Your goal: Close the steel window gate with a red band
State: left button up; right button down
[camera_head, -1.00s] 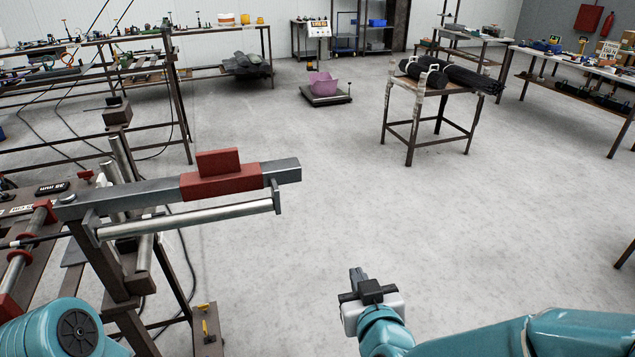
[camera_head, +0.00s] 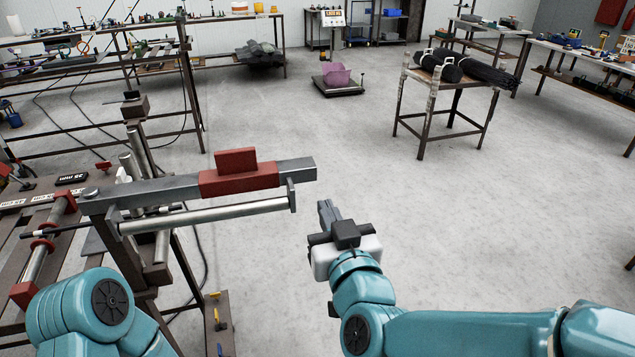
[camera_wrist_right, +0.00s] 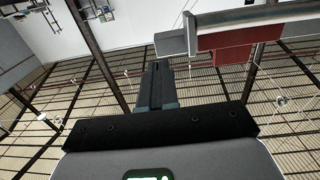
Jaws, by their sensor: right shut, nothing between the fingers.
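The steel window gate (camera_head: 150,194) is a grey bar with a red band (camera_head: 238,181) around it and a red block standing on top. It reaches out to the right from its pivot at the left of the head view, above a round steel rod. My right gripper (camera_head: 327,212) is shut and empty, just right of the gate's free end and apart from it. In the right wrist view the shut fingers (camera_wrist_right: 157,82) point toward the gate, and the red band (camera_wrist_right: 232,52) shows at upper right. My left arm shows at lower left, but its gripper is out of view.
The round rod (camera_head: 205,215) ends in a small upright plate (camera_head: 292,195) near my right gripper. A brown frame (camera_head: 130,262) carries the gate. The floor right of the gate is clear up to a table (camera_head: 460,84) with black rolls.

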aim_at(313, 178)
jog(key=p+x, duration=0.1)
jog(key=x, duration=0.5)
jog(key=shift+w+p, duration=0.15)
jog(key=shift+p, duration=0.25)
jog(key=shift+w+a, duration=0.15)
jog(key=shift+w, duration=0.35)
